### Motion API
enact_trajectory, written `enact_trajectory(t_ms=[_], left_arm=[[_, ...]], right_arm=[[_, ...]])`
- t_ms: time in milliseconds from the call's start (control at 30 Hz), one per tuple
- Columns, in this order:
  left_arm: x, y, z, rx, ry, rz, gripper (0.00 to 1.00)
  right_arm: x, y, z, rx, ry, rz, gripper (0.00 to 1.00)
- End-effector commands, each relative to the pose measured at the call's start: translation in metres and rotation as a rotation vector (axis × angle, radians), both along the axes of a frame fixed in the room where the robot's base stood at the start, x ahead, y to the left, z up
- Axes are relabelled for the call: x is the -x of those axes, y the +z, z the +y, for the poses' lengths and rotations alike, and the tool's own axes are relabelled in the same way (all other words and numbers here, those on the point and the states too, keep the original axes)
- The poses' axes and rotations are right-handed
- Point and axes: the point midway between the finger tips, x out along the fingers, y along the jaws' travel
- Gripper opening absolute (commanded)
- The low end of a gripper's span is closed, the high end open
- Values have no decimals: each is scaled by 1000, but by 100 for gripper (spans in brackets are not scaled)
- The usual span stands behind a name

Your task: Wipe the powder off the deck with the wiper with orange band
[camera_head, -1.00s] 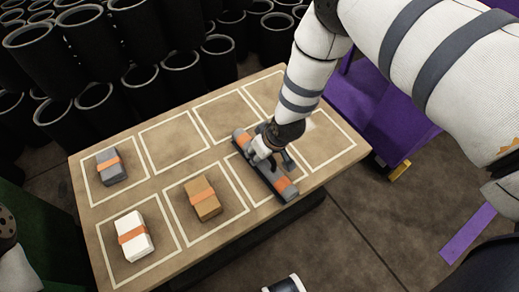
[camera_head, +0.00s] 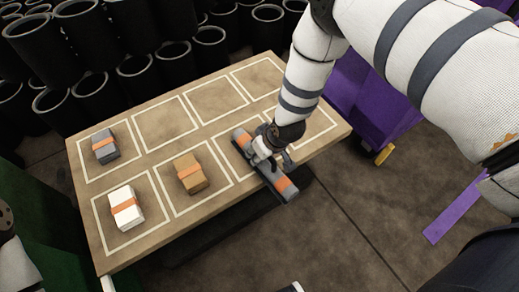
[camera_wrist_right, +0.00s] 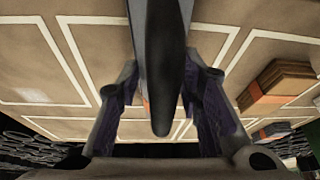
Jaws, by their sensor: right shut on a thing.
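The wiper (camera_head: 243,141) is a long grey bar with orange bands. My right gripper (camera_head: 268,158) is shut on its middle, over the third front square of the deck (camera_head: 165,232). The wiper's near end shows past the deck's front edge; I cannot tell if the wiper touches the deck. In the right wrist view the wiper (camera_wrist_right: 165,70) is a dark bar between the fingers of my right gripper (camera_wrist_right: 165,110). A pale patch, likely the powder (camera_wrist_right: 32,95), lies in an outlined square there; my arm seems to hide it in the head view. My left gripper is not in view.
A grey block (camera_head: 105,146), a white block (camera_head: 125,208) and a brown block (camera_head: 190,173), each with an orange band, stand in the left squares. Black tubes (camera_head: 95,95) crowd behind the deck. A purple structure (camera_head: 365,105) stands right. The back middle squares are clear.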

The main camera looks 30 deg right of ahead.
Motion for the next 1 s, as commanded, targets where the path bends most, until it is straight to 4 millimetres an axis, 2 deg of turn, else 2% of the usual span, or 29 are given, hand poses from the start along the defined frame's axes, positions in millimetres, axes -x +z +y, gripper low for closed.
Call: enact_trajectory(t_ms=[133, 600, 767, 1000], left_arm=[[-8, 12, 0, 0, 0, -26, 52], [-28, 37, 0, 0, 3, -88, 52], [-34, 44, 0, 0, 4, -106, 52], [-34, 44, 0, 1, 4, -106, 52]], right_arm=[[-4, 34, 0, 0, 0, -11, 0], [-2, 74, 0, 0, -3, -10, 0], [-2, 85, 0, 0, -4, -10, 0], [0, 84, 0, 0, -4, -5, 0]])
